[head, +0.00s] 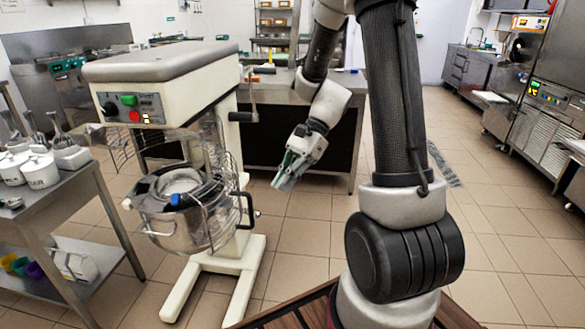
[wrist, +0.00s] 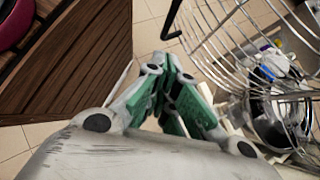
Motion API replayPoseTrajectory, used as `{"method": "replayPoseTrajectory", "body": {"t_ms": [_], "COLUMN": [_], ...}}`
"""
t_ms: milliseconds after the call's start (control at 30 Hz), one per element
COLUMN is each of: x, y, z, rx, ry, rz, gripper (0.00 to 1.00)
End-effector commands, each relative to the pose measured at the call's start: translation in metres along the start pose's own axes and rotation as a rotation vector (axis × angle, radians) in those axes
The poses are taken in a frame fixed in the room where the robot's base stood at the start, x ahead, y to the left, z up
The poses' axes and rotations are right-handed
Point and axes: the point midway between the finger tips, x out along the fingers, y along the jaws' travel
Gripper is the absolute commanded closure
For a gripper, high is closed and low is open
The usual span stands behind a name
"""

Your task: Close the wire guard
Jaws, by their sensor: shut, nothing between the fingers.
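The wire guard (head: 217,165) is on the cream floor mixer (head: 160,75), with its bars hanging at the right of the metal bowl (head: 170,232). More bars show at the left of the mixer, and the front of the bowl looks uncovered. The guard (wrist: 225,42) fills the upper right of the wrist view, with the bowl partly visible behind it. My gripper (head: 284,184) is shut and empty, to the right of the guard and apart from it. In the wrist view, its green-padded fingers (wrist: 170,78) point away from the camera, left of the bars.
A metal table (head: 60,205) with white pots stands left of the mixer. A dark-fronted counter (head: 300,90) stands behind my gripper. A black bent handle (wrist: 172,22) shows beside the guard. Tiled floor (head: 300,235) is clear between mixer and my base.

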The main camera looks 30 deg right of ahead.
Motion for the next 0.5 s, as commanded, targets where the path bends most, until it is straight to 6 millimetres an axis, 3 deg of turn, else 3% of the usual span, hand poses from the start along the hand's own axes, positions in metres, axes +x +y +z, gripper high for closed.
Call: {"method": "replayPoseTrajectory", "body": {"t_ms": [200, 500], "x": [0.04, 0.059], "y": [0.001, 0.0], "z": [0.008, 0.027], "rx": [-0.003, -0.001], "ry": [0.001, 0.002], "rz": [0.003, 0.001], "gripper": [1.0, 1.0]}}
